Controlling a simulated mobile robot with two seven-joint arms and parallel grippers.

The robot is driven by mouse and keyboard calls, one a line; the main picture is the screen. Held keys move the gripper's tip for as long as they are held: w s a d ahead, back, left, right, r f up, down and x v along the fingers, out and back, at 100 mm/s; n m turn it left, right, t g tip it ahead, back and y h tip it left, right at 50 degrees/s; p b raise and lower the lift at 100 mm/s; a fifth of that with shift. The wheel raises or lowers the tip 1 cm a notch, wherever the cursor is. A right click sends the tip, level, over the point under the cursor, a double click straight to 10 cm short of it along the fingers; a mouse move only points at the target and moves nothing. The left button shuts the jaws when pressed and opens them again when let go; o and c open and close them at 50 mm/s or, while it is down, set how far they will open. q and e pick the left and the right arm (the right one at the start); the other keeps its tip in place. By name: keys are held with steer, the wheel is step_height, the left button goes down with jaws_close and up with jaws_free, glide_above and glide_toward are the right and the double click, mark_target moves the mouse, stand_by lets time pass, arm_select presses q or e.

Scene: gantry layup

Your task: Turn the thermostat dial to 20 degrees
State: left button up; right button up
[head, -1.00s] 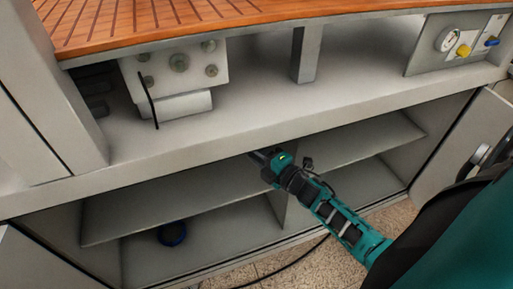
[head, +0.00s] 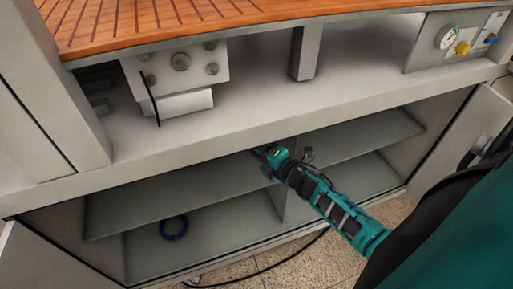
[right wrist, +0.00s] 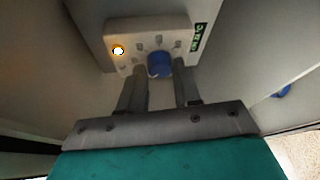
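The thermostat is a pale box (right wrist: 187,37) in the right wrist view, with a round blue dial (right wrist: 159,65), tick marks around it, a lit orange-white lamp (right wrist: 118,51) and a dark display with green characters (right wrist: 198,37). My right gripper (right wrist: 161,78) is open, its two fingers apart on either side of the dial in the picture. I cannot tell whether they touch it. In the head view my right gripper (head: 264,151) reaches under the cabinet's upper edge, and the thermostat is hidden there. My left gripper is not in view.
The open cabinet has a shelf (head: 150,196) and a blue ring-shaped object (head: 173,228) on its floor. Above stand a slatted wooden top (head: 190,18), a grey box with bolts (head: 182,75) and a panel with a gauge (head: 447,37). A black cable (head: 262,268) lies on the floor.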

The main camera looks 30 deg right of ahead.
steer(key=o, duration=0.4)
steer(key=shift+s, duration=0.1)
steer(key=s, duration=0.4)
steer(key=s+d+r, duration=0.1)
steer(key=s, duration=0.3)
steer(key=s+d, duration=0.1)
steer(key=s, duration=0.3)
steer(key=shift+s+r, duration=0.25)
steer(key=shift+r, duration=0.05)
steer(key=s+a+f+m+g, duration=0.1)
steer(key=a+m+g, duration=0.1)
steer(key=a+m, duration=0.3)
steer(key=s+a+f+m+g, duration=0.1)
steer(key=s+a+f+m, duration=0.1)
steer(key=a+m, duration=0.3)
steer(key=s+a+f+m+g, duration=0.1)
steer(key=a+m+g, duration=0.1)
steer(key=a+m, duration=0.3)
steer(key=shift+s+f+m+g+p, duration=0.15)
steer(key=shift+s+f+m+p, duration=0.05)
steer(key=shift+m, duration=0.85)
steer(key=shift+s+f+m+g+p, duration=0.15)
steer(key=shift+m+p, duration=0.05)
steer(key=shift+m, duration=0.85)
steer(key=shift+c, duration=0.5)
